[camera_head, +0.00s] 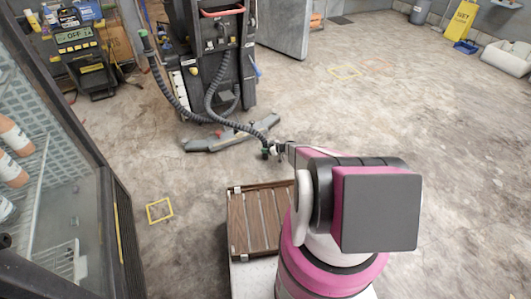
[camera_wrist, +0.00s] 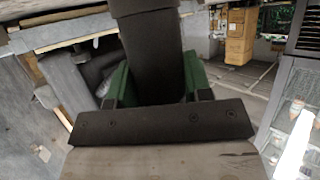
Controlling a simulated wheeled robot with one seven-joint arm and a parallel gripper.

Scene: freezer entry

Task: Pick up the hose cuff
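The hose cuff is the dark end of the ribbed black hose (camera_head: 240,126) that runs from the black floor machine (camera_head: 212,55). In the wrist view the cuff (camera_wrist: 155,50) is a thick dark cylinder standing between the green fingers of my gripper (camera_wrist: 157,82). Both fingers appear to press against its sides. In the head view my gripper (camera_head: 272,149) is at the free end of this hose, near the machine's grey floor foot. The fingertips are small there, and my arm hides part of the area.
A brown slatted crate (camera_head: 240,222) stands below my arm. A glass-door freezer (camera_head: 70,170) fills the left side. A yellow floor square (camera_head: 160,210) lies between them. A yellow wet-floor sign (camera_head: 461,20) is at the back right. The floor to the right is mostly clear.

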